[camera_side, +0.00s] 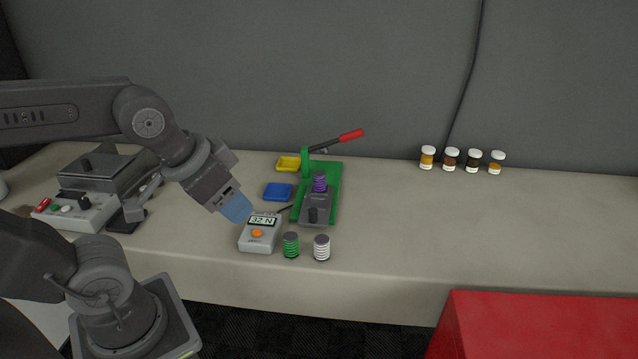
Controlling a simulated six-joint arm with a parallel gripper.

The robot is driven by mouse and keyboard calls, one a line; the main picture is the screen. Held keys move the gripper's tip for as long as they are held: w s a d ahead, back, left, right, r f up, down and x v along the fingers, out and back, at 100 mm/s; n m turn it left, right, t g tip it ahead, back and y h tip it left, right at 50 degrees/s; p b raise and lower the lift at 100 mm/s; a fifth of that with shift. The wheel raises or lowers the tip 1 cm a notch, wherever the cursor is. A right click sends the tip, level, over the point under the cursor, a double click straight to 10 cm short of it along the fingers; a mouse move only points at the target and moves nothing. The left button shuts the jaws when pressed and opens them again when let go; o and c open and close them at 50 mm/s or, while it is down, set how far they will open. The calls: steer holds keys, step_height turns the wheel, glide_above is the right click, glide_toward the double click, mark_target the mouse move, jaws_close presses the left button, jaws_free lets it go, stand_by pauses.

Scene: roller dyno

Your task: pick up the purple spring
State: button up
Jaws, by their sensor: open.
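The purple spring (320,182) stands upright in the green press (332,173), above its dark grey block (315,207). The press's lever with a red handle (350,136) points up to the right. My gripper (237,209) has bluish fingers pointing down and to the right. It is left of the press, near the display box, and apart from the spring. It is open and looks empty, though the gap between the fingers is hard to see from this side.
A grey box reading 32 N (260,232) sits below my gripper. A green spring (291,245) and a white spring (321,247) stand near the front edge. Blue (278,192) and yellow (288,163) trays lie left of the press. Several jars (451,159) stand at the back right.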

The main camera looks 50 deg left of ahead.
steer(key=o, duration=0.3)
steer(key=m+g+y, duration=0.5)
steer(key=m, duration=1.4)
glide_above(320, 173)
steer(key=d, duration=0.5)
step_height(320, 173, down, 6)
steer(key=shift+h, duration=0.3)
steer(key=x, duration=0.7)
steer(key=shift+s+a+f, duration=0.2)
steer(key=shift+a+f, duration=0.05)
steer(key=shift+a, duration=0.05)
steer(key=shift+x, duration=2.75)
